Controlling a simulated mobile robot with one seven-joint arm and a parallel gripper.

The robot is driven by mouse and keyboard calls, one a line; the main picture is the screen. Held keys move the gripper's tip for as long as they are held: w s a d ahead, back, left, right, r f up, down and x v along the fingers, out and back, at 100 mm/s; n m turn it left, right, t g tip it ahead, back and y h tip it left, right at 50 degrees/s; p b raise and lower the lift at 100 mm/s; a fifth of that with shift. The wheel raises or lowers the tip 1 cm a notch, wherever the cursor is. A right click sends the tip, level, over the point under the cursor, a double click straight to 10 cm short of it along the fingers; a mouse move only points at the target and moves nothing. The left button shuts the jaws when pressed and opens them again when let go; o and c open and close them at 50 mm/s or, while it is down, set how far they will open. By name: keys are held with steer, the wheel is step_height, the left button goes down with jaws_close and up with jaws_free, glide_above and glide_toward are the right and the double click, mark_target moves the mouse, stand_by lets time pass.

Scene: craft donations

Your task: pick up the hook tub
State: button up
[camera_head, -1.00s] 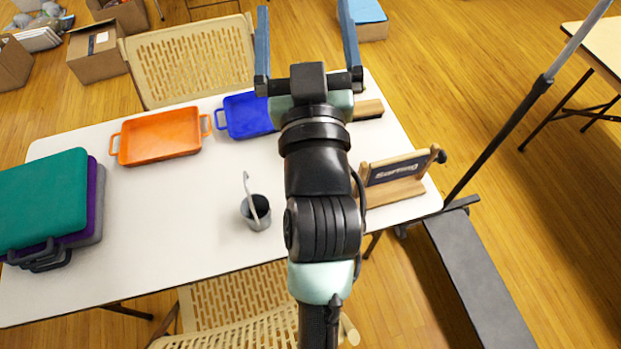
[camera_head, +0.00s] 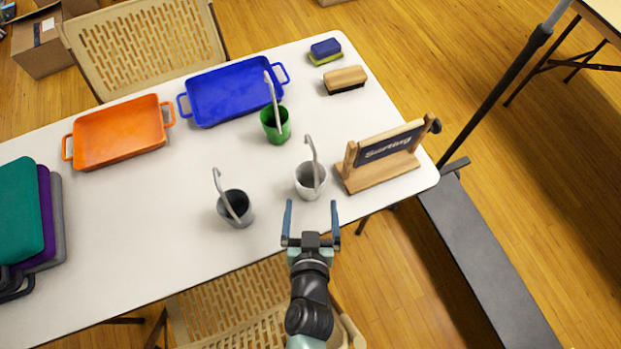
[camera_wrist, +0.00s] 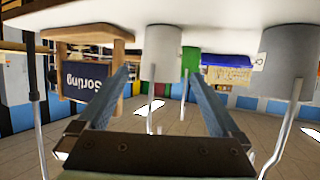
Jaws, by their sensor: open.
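Three tubs, each with a pale hooked rod standing up out of it, are on the white table; I cannot tell which one the task names. The light grey tub (camera_head: 310,181) is nearest my gripper (camera_head: 311,206). The dark grey tub (camera_head: 236,209) stands to its left, and the green tub (camera_head: 275,125) farther back. My gripper is open and empty at the table's front edge, fingers pointing toward the light grey tub, apart from it. In the upside-down wrist view, the light grey tub (camera_wrist: 161,52) shows between the fingers, with the green tub (camera_wrist: 190,62) partly hidden behind.
A wooden "Sorting" sign (camera_head: 385,156) stands close right of the light grey tub. A blue tray (camera_head: 232,92), orange tray (camera_head: 120,133), brush (camera_head: 345,79) and sponge (camera_head: 325,50) lie farther back. A chair (camera_head: 225,300) sits in front.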

mark_target(312, 192)
steer(key=x, duration=0.3)
steer(key=shift+w, duration=0.15)
steer(key=shift+r+p+x, duration=0.2)
steer(key=shift+p+x, duration=0.3)
steer(key=shift+x, duration=2.3)
steer(key=shift+a, duration=0.15)
steer(key=c, duration=1.3)
steer(key=shift+c, duration=0.3)
steer(key=shift+r, duration=0.1)
